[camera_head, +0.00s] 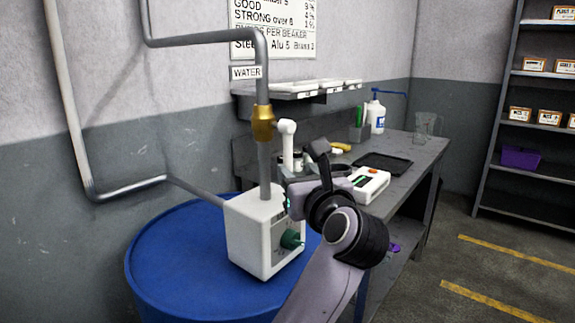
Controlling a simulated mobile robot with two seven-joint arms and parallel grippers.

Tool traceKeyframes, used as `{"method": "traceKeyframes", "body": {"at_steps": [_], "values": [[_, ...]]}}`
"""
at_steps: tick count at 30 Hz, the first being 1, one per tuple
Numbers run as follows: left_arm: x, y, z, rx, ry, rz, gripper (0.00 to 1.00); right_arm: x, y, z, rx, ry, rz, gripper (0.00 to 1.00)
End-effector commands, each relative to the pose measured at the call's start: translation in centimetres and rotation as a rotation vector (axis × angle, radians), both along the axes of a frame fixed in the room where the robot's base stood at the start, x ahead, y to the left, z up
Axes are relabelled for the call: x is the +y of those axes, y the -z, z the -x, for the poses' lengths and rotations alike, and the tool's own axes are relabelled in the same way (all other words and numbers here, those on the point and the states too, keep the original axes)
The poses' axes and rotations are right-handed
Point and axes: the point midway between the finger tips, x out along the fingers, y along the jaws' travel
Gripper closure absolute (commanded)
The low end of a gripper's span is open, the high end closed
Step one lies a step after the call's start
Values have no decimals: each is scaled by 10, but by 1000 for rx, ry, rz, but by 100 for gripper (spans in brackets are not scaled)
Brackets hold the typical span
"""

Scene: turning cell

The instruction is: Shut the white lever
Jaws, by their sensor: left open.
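The white lever (287,147) sits at the right side of a brass valve (263,123) on a grey vertical pipe under the WATER sign. Its rounded head is level with the valve, and its handle points down beside the pipe, apart from it. My left gripper (299,178) is open just below and to the right of the lever, at the end of my arm coming up from the bottom. My wrist hides part of the gripper, and I cannot tell whether a finger touches the lever. My right gripper is not in view.
A white box with a green knob (262,236) stands on a blue drum (170,262) below the valve. A workbench (421,151) behind carries a white and orange device (368,184), a black tray (384,163) and a bottle (376,115). Shelves (525,123) stand at right; floor between is clear.

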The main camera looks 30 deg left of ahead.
Motion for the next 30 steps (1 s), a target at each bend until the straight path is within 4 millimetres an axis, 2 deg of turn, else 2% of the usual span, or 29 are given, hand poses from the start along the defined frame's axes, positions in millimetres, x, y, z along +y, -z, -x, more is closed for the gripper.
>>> {"method": "traceKeyframes", "body": {"at_steps": [12,18,25,29,30], "values": [[45,-1,-35,3,-3,-1,57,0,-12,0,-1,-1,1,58],[54,0,-42,2,-1,1,57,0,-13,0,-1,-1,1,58],[54,0,-42,2,-1,1,57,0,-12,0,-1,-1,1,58],[54,0,-42,2,-1,1,100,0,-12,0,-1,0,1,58],[54,0,-42,2,-1,1,100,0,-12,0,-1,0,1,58]]}}
